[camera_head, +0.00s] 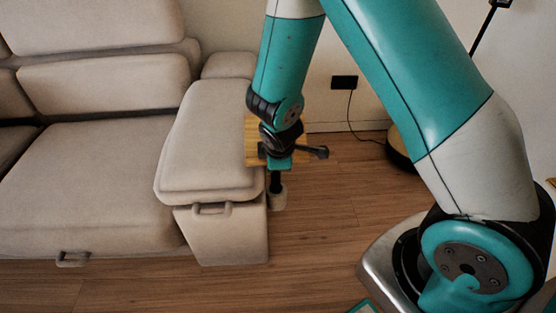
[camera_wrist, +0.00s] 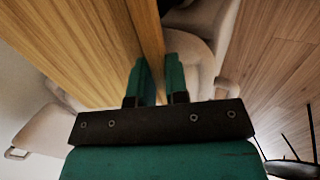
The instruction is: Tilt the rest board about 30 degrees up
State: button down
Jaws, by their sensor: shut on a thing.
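The rest board is a light wooden plate (camera_head: 251,150) beside the outer side of the sofa arm, mostly hidden behind my wrist and gripper. In the wrist view the board (camera_wrist: 75,40) fills the upper left as a wide wooden face with a narrow edge. My gripper (camera_head: 277,165) points down at the board. In the wrist view its two green fingers (camera_wrist: 159,78) stand on either side of the board's edge, shut on it. I cannot tell the board's exact tilt.
The beige sofa arm (camera_head: 210,140) is close on the left. A black lever-like part (camera_head: 318,152) sticks out right of my gripper. A lamp base (camera_head: 400,150) stands at the back right, its cord running to a wall socket (camera_head: 344,82). Wooden floor (camera_head: 325,190) is clear between.

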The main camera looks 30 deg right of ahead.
jog(key=shift+d+f, duration=0.1)
dwell(0.4)
jog(key=c, duration=1.1)
grip_release()
jog(key=p+v, duration=0.4)
jog(key=v, duration=1.3)
jog(key=shift+s, duration=0.3)
